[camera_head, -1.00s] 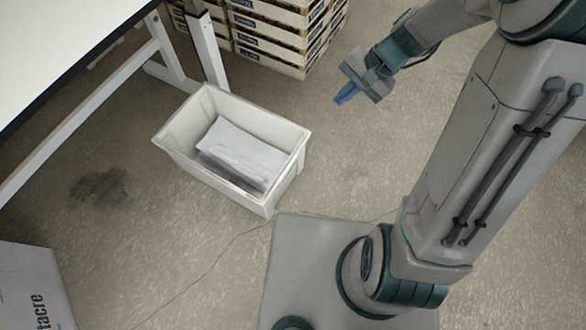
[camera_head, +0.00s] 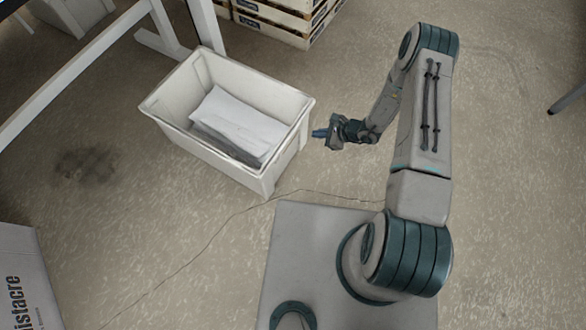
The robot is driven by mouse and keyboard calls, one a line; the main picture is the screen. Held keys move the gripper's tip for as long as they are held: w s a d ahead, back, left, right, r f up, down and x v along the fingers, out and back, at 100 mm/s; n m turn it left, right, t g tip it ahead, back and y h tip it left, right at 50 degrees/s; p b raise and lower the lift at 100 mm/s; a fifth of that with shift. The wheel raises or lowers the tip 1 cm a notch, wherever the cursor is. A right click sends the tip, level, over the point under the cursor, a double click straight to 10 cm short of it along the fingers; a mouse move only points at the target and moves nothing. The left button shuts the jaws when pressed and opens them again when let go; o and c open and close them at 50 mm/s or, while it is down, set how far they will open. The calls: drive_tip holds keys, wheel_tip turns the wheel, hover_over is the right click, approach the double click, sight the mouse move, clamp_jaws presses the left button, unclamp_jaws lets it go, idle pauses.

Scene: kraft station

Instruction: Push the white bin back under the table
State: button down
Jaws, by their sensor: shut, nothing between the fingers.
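The white bin (camera_head: 213,163) stands upright on the floor, left of my arm, with a folded white item lying in it. The bin is outside the table's legs, to the right of the white table frame (camera_head: 100,42) at the upper left. My gripper (camera_head: 318,133) is shut and empty. It points left at the bin's right side, close to its right wall. A small gap seems to show between fingertips and bin; contact is hard to tell. The fingers are small in this view.
Stacked crates (camera_head: 278,18) stand at the back behind the bin. A cardboard box (camera_head: 30,275) is at the lower left. A thin cable (camera_head: 232,240) runs along the floor in front of the bin. The floor left of the bin is clear, with a dark stain (camera_head: 85,168).

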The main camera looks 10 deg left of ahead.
drive_tip(key=s+f+m+h+b, duration=0.1)
drive_tip(key=s+f+m+b, duration=0.15)
drive_tip(key=f, duration=0.65)
drive_tip(key=s+f+m+h+b, duration=0.15)
drive_tip(key=s+f, duration=0.25)
drive_tip(key=f, duration=0.5)
drive_tip(key=b, duration=0.3)
approach(287, 164)
drive_tip(key=shift+m+t+y, duration=0.3)
drive_tip(key=shift+t+y, duration=0.1)
drive_tip(key=shift+y, duration=0.05)
drive_tip(key=f, duration=0.1)
drive_tip(key=s+f, duration=0.1)
drive_tip(key=d+f, duration=0.1)
drive_tip(key=f, duration=0.1)
drive_tip(key=shift+s, duration=0.15)
drive_tip(key=a, duration=0.1)
drive_tip(key=w+a+b, duration=0.1)
drive_tip(key=a, duration=0.1)
drive_tip(key=shift+w+a+f, duration=0.15)
drive_tip(key=shift+w+f, duration=0.1)
drive_tip(key=shift+w+a+r, duration=0.1)
drive_tip(key=shift+w+a, duration=0.1)
drive_tip(key=shift+a, duration=0.3)
drive_tip(key=shift+w, duration=0.1)
